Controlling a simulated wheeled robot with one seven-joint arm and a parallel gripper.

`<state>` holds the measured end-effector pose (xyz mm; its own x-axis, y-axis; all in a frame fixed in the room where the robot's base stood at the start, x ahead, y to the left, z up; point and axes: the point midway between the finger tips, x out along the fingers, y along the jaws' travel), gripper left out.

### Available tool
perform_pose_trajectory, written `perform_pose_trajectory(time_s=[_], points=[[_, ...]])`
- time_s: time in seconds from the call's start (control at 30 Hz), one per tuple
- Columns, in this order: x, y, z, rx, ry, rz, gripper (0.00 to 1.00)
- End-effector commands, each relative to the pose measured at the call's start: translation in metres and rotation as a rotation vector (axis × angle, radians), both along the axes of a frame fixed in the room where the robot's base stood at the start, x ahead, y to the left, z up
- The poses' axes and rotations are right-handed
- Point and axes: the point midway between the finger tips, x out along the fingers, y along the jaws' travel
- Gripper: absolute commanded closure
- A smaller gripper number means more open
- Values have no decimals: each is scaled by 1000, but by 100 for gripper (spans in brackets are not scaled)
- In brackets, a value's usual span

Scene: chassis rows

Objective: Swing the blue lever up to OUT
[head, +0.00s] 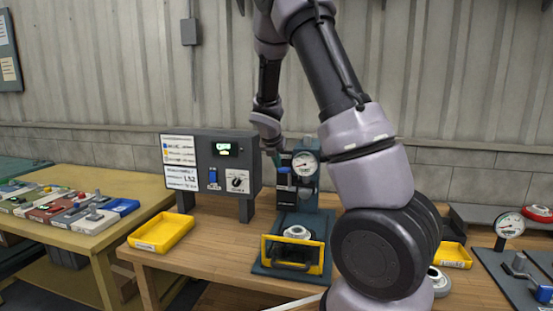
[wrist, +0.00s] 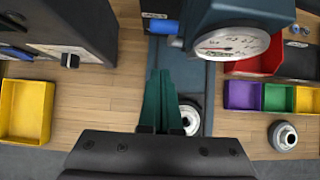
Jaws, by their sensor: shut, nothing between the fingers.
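Two blue handles show, and I cannot tell from the labels which one is marked OUT. A blue lever (head: 284,170) is on the grey press fixture (head: 305,190), left of its round gauge; it shows in the wrist view as a blue bar (wrist: 163,27). Another blue lever (head: 213,178) is on the front of the dark control panel (head: 246,172); part of it shows at the wrist view's left edge (wrist: 14,53). My gripper (wrist: 160,76) has its green fingers together and empty. In the head view, its tip is by the press's upper left, partly hidden.
The gauge (wrist: 232,42) is close to the right of my fingers. A yellow-framed guard (head: 293,268) and a round part (head: 297,232) are at the press's base. A yellow tray (head: 162,232) is at the left. Bare bench lies between panel and press.

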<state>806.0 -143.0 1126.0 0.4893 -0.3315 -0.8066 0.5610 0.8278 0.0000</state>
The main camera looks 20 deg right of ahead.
Motion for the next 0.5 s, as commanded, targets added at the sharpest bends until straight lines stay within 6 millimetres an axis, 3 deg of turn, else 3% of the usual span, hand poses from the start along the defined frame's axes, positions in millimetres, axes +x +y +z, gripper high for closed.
perform_pose_trajectory(time_s=[0.23,0.5], points=[[26,-19,-45,-2,3,-2,100],[53,-36,-46,1,-1,-2,100]])
